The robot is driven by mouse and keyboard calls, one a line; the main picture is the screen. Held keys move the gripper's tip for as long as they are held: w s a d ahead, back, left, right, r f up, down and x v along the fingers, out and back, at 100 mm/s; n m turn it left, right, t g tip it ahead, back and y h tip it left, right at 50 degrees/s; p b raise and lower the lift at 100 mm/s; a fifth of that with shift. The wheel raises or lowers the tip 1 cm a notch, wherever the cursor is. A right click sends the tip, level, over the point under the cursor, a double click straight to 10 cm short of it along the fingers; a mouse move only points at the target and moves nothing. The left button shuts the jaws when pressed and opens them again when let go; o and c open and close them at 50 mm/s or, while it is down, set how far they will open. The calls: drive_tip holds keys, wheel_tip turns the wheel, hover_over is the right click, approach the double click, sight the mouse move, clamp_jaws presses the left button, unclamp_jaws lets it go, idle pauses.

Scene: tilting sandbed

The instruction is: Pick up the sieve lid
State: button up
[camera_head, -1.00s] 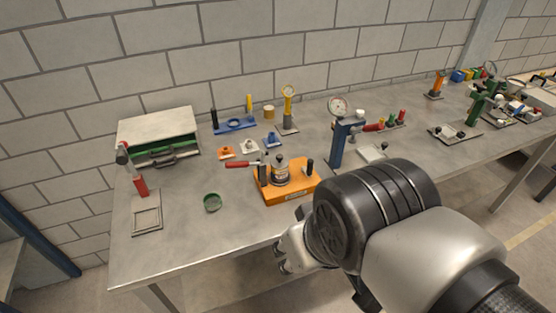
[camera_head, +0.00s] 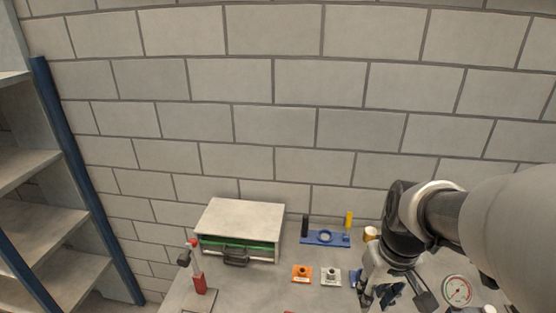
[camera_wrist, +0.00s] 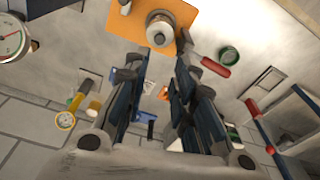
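A small round green piece (camera_wrist: 229,56), perhaps the sieve lid, lies on the grey bench at the upper right of the wrist view. It is out of the head view now. My gripper (camera_wrist: 160,78) shows two dark fingers with a clear gap between them and nothing held. The green piece lies outside this gap, to its right. In the head view my gripper (camera_head: 378,288) is at the lower right, over the bench.
An orange base (camera_wrist: 132,22) carries a metal pot (camera_wrist: 160,29); a red handle (camera_wrist: 216,71) lies beside it. A cream box (camera_head: 240,217), a blue stand (camera_head: 325,238), small orange (camera_head: 302,274) and white (camera_head: 331,276) pieces and a gauge (camera_head: 457,290) stand around. Shelves (camera_head: 60,230) are left.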

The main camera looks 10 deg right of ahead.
drive_tip(key=f+b, duration=0.1)
drive_tip(key=f, duration=0.2)
drive_tip(key=f+b, duration=0.1)
drive_tip(key=f, duration=0.3)
drive_tip(key=w+f+b, duration=0.1)
drive_tip(key=f, duration=0.3)
drive_tip(key=shift+f, duration=0.25)
drive_tip(key=shift+w+f+b, duration=0.3)
drive_tip(key=shift+f+b, duration=0.05)
drive_tip(key=shift+f, duration=0.6)
drive_tip(key=shift+w+f+b, duration=0.25)
drive_tip(key=shift+f+b, duration=0.05)
drive_tip(key=shift+f, duration=0.65)
drive_tip(key=shift+w+f+b, duration=0.3)
drive_tip(key=shift+f+b, duration=0.05)
drive_tip(key=shift+f, duration=0.6)
clamp_jaws()
